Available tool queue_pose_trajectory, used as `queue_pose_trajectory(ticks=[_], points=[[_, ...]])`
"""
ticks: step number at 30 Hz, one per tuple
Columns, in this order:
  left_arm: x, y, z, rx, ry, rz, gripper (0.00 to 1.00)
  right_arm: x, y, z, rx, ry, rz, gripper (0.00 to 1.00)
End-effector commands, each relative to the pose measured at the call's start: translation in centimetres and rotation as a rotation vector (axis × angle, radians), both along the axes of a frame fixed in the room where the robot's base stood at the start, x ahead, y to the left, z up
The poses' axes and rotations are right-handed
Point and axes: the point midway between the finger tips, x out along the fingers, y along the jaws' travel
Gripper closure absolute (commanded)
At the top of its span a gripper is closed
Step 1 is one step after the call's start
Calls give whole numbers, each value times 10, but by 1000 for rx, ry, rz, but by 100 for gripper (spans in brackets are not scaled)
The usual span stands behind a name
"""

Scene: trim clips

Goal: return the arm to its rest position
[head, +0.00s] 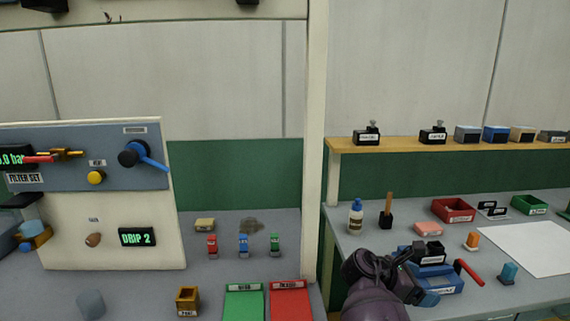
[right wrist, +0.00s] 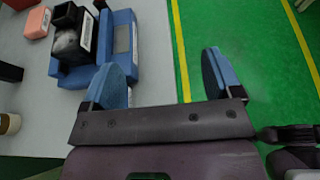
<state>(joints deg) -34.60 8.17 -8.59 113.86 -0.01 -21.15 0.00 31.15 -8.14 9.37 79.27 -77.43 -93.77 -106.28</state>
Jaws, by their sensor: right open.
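My right gripper (head: 418,287) is at the lower right of the head view, over the near edge of the right-hand table (head: 350,235). In the right wrist view the blue-padded fingers of this gripper (right wrist: 164,75) stand wide apart with nothing between them. I cannot tell whether finger and tray touch. My left gripper is not in view.
A red bar (head: 469,272), a pink block (head: 428,229), a red bin (head: 453,210) and a white bottle (head: 356,217) are on the table. A cream post (head: 315,140) stands left of the arm. Green floor (right wrist: 235,40) is clear past the table edge. A white sheet (head: 525,248) lies right.

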Motion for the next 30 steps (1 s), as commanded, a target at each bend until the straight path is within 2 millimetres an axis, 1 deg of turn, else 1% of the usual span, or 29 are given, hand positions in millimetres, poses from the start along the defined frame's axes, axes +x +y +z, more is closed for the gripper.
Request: queue_pose_trajectory(ticks=[4, 8, 11, 12, 15, 17, 18, 20, 23, 24, 26, 27, 29, 30], points=[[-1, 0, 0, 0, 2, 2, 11, 12, 1, 0, 25, -211, -10, 15], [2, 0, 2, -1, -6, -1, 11, 31, 7, 1, 117, -443, 19, 15], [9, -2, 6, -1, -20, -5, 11, 49, 18, 9, 236, -666, 49, 15], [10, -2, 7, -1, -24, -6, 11, 58, 23, 14, 295, -767, 62, 15], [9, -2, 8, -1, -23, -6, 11, 74, 36, 24, 467, -1009, 85, 15], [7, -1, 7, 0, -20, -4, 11, 77, 41, 24, 583, -1141, 85, 15], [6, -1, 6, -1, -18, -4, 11, 78, 45, 23, 668, -1226, 84, 15], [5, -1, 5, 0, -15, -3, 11, 77, 50, 20, 799, -1342, 71, 15], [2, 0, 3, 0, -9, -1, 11, 65, 57, 9, 1043, -1515, 25, 15], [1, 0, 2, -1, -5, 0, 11, 57, 59, 3, 1148, -1576, -5, 15], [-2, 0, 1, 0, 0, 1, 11, 43, 63, -7, 1293, -1645, -53, 15], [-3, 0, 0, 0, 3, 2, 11, 32, 64, -13, 1380, -1680, -91, 15], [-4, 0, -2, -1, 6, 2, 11, 15, 66, -23, 1499, -1721, -149, 15], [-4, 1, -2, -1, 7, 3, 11, 3, 66, -30, 1570, -1739, -189, 15]])
